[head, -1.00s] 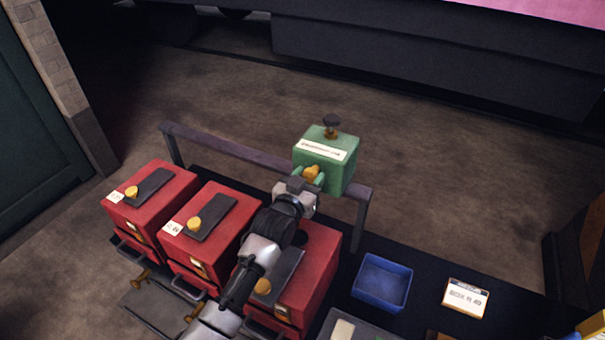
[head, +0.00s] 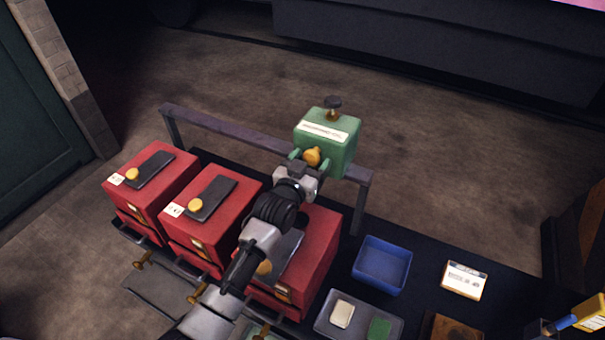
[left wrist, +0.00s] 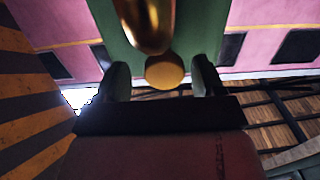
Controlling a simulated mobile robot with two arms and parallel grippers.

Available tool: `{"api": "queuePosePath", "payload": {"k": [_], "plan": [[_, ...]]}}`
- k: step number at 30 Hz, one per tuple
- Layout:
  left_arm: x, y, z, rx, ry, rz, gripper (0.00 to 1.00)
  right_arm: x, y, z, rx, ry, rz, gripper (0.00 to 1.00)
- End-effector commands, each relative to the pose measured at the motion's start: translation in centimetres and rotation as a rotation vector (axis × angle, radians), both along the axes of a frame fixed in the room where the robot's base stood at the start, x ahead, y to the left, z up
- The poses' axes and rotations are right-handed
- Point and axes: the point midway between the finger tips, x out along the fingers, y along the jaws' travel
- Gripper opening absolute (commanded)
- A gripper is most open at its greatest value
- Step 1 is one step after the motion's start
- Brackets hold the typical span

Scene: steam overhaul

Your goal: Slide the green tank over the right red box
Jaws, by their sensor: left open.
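The green tank (head: 342,160), with a white label, a dark knob on top and a yellow knob (head: 312,156) on its front, is at the right part of the grey rail, behind the right red box (head: 318,235). My left gripper (head: 309,163) is open, with its fingers on either side of the yellow knob. The left wrist view shows the yellow knob (left wrist: 165,72) between the two separate fingers, in front of the green tank (left wrist: 200,25). My left arm covers part of the right red box. My right gripper is not in view.
The grey rail (head: 235,142) runs behind the row of red boxes. The middle (head: 225,225) and left (head: 165,190) boxes stand left of the right one. A blue bin (head: 382,266), a grey tray (head: 360,327) and a labelled card (head: 464,280) lie to the right.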

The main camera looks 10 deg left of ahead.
Motion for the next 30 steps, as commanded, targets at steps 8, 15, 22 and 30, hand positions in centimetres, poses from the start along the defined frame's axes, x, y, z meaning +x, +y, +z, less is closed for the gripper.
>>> {"api": "queuePosePath", "payload": {"k": [8,15,22,30], "plan": [[-4.4,1.5,-0.3,-0.001,0.001,-0.001,0.69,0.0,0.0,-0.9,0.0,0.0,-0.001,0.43],[-8.2,2.8,-0.3,0.0,0.002,-0.002,0.69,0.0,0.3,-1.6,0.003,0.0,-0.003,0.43],[-9.6,3.3,-0.1,0.0,0.001,-0.002,0.69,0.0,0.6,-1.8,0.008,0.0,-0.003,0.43],[-9.6,3.3,0.0,0.0,0.001,-0.002,0.69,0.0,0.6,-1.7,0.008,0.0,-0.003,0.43]]}}
